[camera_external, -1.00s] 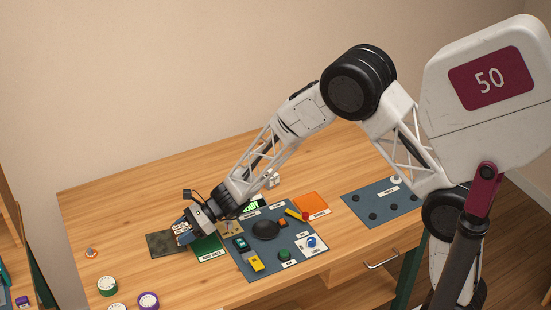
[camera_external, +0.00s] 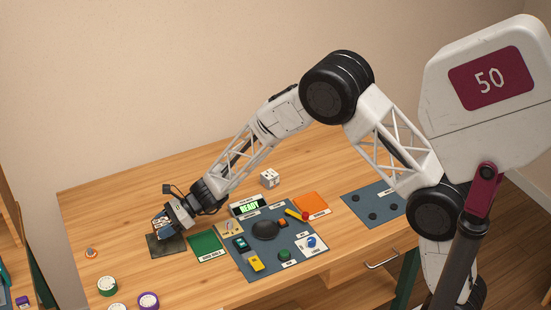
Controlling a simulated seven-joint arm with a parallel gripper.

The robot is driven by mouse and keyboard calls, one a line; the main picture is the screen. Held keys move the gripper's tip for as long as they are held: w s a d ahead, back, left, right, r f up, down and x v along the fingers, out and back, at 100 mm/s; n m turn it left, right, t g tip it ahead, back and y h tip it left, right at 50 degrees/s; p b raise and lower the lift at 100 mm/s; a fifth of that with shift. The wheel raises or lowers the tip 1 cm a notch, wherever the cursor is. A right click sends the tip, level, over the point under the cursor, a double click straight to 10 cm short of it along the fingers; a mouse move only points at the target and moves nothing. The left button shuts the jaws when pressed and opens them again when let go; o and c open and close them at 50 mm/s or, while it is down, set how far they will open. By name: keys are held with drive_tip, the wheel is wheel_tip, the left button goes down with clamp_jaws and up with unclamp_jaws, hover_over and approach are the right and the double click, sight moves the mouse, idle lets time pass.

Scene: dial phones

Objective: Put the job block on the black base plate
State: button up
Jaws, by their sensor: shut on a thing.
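The black base plate (camera_external: 166,247) lies flat on the wooden table at the left, a dark square mat. My gripper (camera_external: 163,233) is over its rear part, pointing down and to the left. It is shut on a small block, which I take to be the job block (camera_external: 159,226); only a little of it shows, pale and blue, between the fingers. The rest of the block is hidden by my gripper. I cannot tell whether the block touches the plate.
A labelled green pad (camera_external: 206,246) lies just right of the plate. Farther right is a blue-grey panel (camera_external: 268,268) with a READY display (camera_external: 249,206) and controls. A white cube with dark spots (camera_external: 270,178) stands behind it. Bare table lies left of the plate.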

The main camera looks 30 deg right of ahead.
drive_tip(key=shift+f, duration=1.75)
drive_tip(key=shift+f, duration=0.1)
drive_tip(key=o, duration=0.9)
drive_tip(key=shift+o, duration=0.2)
drive_tip(key=v, duration=1.2)
drive_tip(key=shift+d, duration=0.1)
